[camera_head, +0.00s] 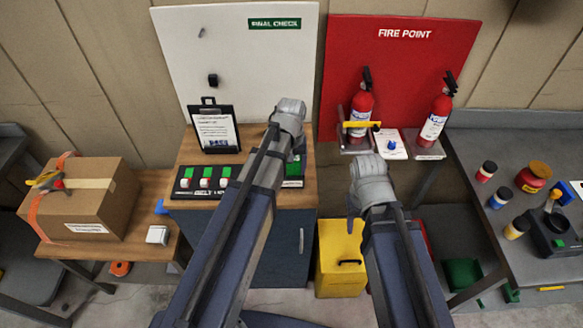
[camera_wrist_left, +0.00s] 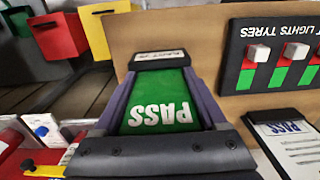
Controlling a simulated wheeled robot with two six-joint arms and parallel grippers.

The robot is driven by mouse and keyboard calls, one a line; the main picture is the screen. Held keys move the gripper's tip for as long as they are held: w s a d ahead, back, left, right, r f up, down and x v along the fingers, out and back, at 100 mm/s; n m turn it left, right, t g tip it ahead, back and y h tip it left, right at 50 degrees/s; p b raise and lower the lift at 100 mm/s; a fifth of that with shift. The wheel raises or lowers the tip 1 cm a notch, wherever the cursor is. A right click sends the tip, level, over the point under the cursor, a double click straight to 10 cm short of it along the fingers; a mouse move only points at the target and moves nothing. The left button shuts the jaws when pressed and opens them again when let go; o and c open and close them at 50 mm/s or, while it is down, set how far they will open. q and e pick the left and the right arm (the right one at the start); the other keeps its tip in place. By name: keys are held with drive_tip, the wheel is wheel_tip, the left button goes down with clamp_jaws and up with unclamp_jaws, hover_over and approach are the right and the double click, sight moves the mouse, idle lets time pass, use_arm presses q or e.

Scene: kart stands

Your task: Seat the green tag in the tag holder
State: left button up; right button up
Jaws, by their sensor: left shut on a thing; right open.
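The green tag (camera_wrist_left: 160,110), lettered PASS, lies between the two fingers of my left gripper (camera_wrist_left: 162,88) in the left wrist view. My left gripper is shut on it. A dark block with a white label, which looks like the tag holder (camera_wrist_left: 160,58), is just beyond the tag's far end; I cannot tell whether they touch. In the head view the tag (camera_head: 294,168) shows partly behind my left gripper (camera_head: 297,152), above the dark holder (camera_head: 292,183) at the wooden counter's right side.
A black switch panel (camera_head: 205,181) and a clipboard (camera_head: 215,130) stand left of my left arm on the counter (camera_head: 255,140). Fire extinguishers (camera_head: 437,115) stand at the red board. A yellow bin (camera_head: 338,262) is below, between my arms.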

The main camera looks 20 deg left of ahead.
use_arm(q)
drive_tip(key=shift+f, duration=0.3)
drive_tip(key=o, duration=1.4)
drive_tip(key=shift+r, duration=0.15)
wheel_tip(320, 180, up, 8)
drive_tip(key=p, duration=0.7)
drive_tip(key=shift+p, duration=0.3)
drive_tip(key=shift+f, duration=0.25)
drive_tip(key=s+d+f+m+b, duration=0.3)
drive_tip(key=s+d+f+b, duration=0.1)
drive_tip(key=s, duration=0.3)
drive_tip(key=s+d+f+m+y+b, duration=0.1)
drive_tip(key=s+d+f+m+b, duration=0.3)
drive_tip(key=s+d, duration=0.2)
drive_tip(key=shift+s+d, duration=0.25)
drive_tip(key=shift+s, duration=0.4)
